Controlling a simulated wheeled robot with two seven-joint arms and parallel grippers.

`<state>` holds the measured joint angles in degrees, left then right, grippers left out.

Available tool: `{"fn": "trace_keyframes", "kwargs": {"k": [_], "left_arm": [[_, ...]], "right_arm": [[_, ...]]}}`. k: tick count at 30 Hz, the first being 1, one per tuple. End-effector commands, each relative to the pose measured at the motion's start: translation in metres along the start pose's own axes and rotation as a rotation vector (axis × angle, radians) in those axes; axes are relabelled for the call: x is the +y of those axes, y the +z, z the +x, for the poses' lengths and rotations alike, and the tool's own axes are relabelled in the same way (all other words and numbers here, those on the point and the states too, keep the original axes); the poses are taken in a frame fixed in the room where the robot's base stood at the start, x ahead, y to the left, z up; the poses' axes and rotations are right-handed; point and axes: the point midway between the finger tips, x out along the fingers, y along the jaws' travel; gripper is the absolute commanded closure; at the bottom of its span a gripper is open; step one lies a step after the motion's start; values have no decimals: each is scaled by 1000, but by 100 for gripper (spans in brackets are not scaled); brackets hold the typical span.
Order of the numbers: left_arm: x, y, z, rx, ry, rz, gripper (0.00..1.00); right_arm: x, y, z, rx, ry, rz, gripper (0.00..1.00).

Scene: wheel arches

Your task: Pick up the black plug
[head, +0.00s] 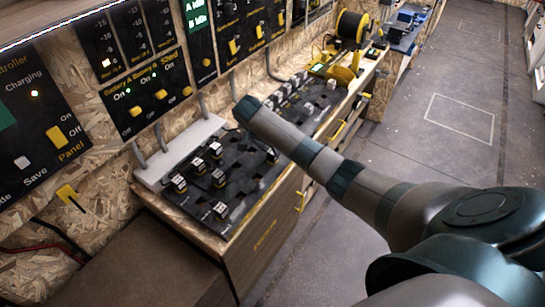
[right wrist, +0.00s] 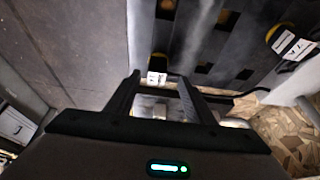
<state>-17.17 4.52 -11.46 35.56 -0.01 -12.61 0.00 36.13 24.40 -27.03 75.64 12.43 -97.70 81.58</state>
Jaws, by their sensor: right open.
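Several black plugs with white labels and yellow parts stand on a dark slotted panel (head: 235,183); one black plug (head: 220,210) is near its front edge. My right arm reaches in from the right over the panel, and its gripper is mostly hidden in the head view. In the right wrist view my right gripper (right wrist: 158,82) is open, its two dark fingers pointing at the panel. A small black plug with a white label (right wrist: 157,76) shows between the fingertips; I cannot tell whether they touch it. My left gripper is not in view.
A second panel with more plugs (head: 290,95) lies behind. Another labelled plug (right wrist: 294,45) shows at the right in the wrist view, with a black cable (right wrist: 245,94) near the fingers. Open floor (head: 455,115) lies to the right.

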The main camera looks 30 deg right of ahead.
Motion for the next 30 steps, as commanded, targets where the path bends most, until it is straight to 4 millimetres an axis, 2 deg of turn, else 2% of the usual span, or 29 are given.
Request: {"fn": "trace_keyframes", "kwargs": {"k": [8,13,30], "left_arm": [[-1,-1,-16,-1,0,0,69],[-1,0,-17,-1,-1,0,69],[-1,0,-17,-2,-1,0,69]], "right_arm": [[8,-4,27,0,5,0,52],[6,-3,45,0,2,0,52],[6,-2,49,0,0,0,52]]}}
